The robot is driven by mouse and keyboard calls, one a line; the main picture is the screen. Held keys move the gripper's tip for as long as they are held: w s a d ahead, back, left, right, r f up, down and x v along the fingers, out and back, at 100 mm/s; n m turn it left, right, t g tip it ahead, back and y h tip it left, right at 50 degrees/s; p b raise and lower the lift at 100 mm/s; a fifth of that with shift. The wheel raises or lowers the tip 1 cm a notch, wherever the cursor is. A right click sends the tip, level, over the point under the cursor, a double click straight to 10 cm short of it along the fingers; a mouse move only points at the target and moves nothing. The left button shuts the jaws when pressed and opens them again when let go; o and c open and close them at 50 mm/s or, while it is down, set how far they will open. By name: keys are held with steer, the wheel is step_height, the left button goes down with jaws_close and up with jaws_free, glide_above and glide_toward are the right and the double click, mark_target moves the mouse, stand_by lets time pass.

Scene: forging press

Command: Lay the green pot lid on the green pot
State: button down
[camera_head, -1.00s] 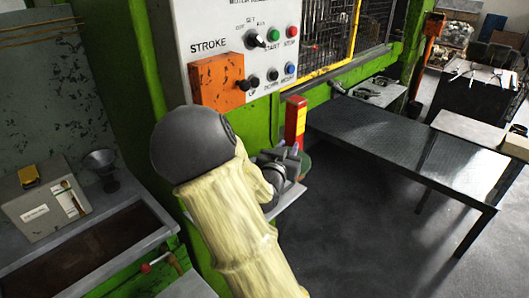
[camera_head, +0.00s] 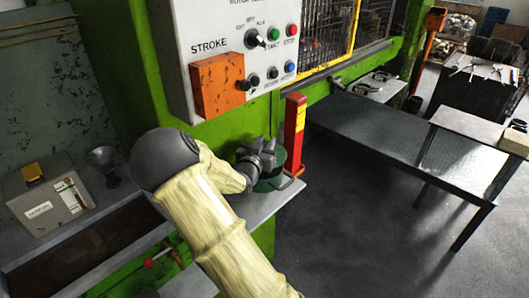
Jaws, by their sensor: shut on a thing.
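My gripper (camera_head: 268,155) is low over the grey shelf in front of the green press, shut on the green pot lid. The gripper hides most of the lid, and its edge is hard to tell from the pot. The green pot (camera_head: 269,185) stands on the shelf just under and beside my gripper, with a brown handle at its right. My gripper and wrist cover much of its top. I cannot tell whether the lid touches the pot's rim.
A red and yellow post (camera_head: 295,122) stands close behind the pot. The control panel (camera_head: 240,45) with an orange box (camera_head: 217,85) hangs above. A dark metal table (camera_head: 400,155) is at the right. A grey box (camera_head: 50,195) and a funnel (camera_head: 103,160) are at the left.

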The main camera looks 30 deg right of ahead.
step_height(320, 180, down, 3)
steer(key=shift+f, duration=0.15)
steer(key=shift+w+f+p, duration=0.15)
steer(key=shift+w+p, duration=0.05)
steer(key=shift+p, duration=0.15)
steer(key=shift+f, duration=0.2)
steer(key=shift+f+b, duration=0.1)
steer(key=shift+b, duration=0.2)
steer(key=c, duration=1.1)
jaws_free()
steer(key=shift+c, duration=0.2)
